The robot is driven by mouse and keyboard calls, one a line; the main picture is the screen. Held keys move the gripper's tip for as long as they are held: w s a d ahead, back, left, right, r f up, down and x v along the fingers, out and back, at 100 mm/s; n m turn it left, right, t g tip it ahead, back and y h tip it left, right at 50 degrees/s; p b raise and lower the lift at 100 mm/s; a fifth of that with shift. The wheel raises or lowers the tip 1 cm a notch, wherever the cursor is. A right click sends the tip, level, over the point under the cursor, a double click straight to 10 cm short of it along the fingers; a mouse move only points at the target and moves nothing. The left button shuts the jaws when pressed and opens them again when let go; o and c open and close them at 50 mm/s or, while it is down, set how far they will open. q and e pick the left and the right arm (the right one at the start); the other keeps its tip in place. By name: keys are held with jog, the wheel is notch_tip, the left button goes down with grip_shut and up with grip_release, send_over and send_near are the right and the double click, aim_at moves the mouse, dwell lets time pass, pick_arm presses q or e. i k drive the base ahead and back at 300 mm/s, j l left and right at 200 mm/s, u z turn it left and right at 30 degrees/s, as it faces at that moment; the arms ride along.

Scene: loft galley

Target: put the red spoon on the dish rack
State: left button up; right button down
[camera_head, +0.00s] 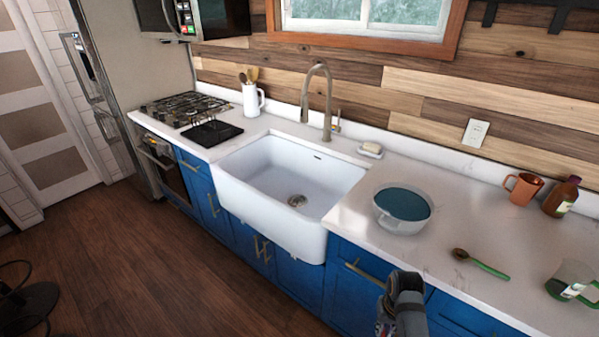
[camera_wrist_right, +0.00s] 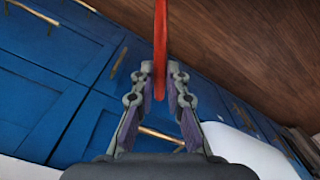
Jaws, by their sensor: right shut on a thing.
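The red spoon (camera_wrist_right: 160,40) shows in the right wrist view as a thin red length between the fingertips. It reaches out past the top edge, so its far end is hidden. My right gripper (camera_wrist_right: 162,75) is shut on it, above the floor in front of the blue cabinets. In the head view my right gripper (camera_head: 403,292) is at the bottom, in front of the counter edge, and the red spoon cannot be made out. The black dish rack (camera_head: 212,133) stands on the counter between the stove and the sink, far from the gripper. My left gripper is not in view.
The white sink (camera_head: 268,213) with a tall faucet (camera_head: 327,110) lies between my right gripper and the rack. A blue-filled bowl (camera_head: 402,204), a green-handled wooden spoon (camera_head: 482,263), a glass mug (camera_head: 570,279), an orange mug (camera_head: 523,188) and a bottle (camera_head: 561,197) stand at right.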

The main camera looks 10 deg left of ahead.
aim_at(215, 136)
jog(key=i+j+u, duration=0.25)
jog(key=j+u, duration=0.15)
jog(key=i+j+u, duration=0.95)
jog(key=i+u, duration=0.2)
jog(key=u, duration=0.15)
jog(key=i+j+z, duration=0.2)
jog(key=i, duration=0.25)
jog(key=i+j+z, duration=0.2)
jog(key=i, duration=0.25)
jog(key=i+j+z, duration=0.2)
jog(key=i, duration=0.25)
jog(key=i+j+z, duration=0.2)
jog(key=z, duration=0.25)
jog(key=i+j+z, duration=0.3)
jog(key=z, duration=0.2)
jog(key=i+j+z, duration=0.15)
jog(key=j+z, duration=0.3)
jog(key=i+j+z, duration=0.1)
jog(key=j+z, duration=0.25)
jog(key=z, duration=0.15)
jog(key=j+z, duration=0.45)
